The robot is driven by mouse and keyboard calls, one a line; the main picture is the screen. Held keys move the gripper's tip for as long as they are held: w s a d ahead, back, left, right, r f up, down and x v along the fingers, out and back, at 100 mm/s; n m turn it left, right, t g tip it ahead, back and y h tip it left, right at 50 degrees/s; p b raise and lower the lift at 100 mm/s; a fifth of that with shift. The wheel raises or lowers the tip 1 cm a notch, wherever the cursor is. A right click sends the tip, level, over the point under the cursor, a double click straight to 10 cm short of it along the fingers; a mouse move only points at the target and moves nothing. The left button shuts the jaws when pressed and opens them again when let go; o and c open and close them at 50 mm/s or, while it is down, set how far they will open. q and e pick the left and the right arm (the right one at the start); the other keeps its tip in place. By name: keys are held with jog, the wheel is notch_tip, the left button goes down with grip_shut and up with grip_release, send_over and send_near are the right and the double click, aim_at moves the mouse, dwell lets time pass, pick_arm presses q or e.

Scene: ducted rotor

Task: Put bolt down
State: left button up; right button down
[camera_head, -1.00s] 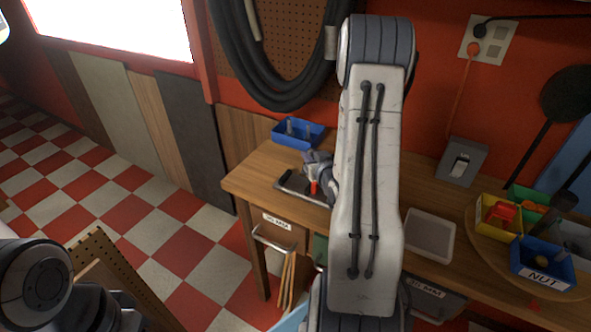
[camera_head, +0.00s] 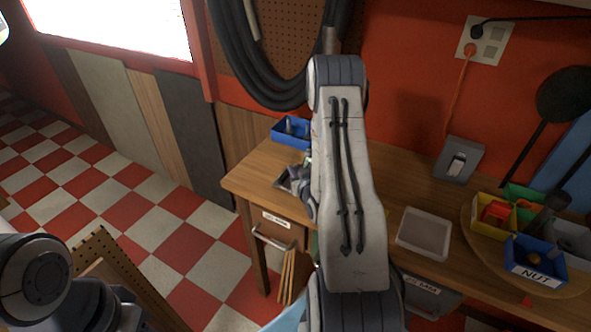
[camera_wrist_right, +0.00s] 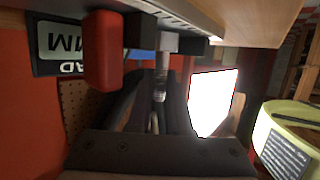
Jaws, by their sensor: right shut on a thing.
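My right gripper (camera_head: 296,178) is at the left end of the wooden bench, partly hidden behind my right forearm in the head view. In the right wrist view, the gripper (camera_wrist_right: 166,38) is shut on a grey metal bolt (camera_wrist_right: 168,43), whose shank points back toward the gripper body. The bolt cannot be made out clearly in the head view. A blue bin (camera_head: 278,136) with upright metal pieces stands just behind the gripper, apart from it. Of my left arm, only links show at the lower left; its gripper is out of view.
A clear shallow tray (camera_head: 425,234) is right of my forearm. Yellow bin (camera_head: 480,222), green bin (camera_head: 513,192) and blue NUT bin (camera_head: 522,268) stand on a round board further right. A red block (camera_wrist_right: 102,50) is close by in the wrist view.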

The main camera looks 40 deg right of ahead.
jog(key=shift+f, duration=0.2)
jog(key=c, duration=0.8)
grip_release()
jog(key=shift+c, duration=0.2)
jog(key=shift+r, duration=0.1)
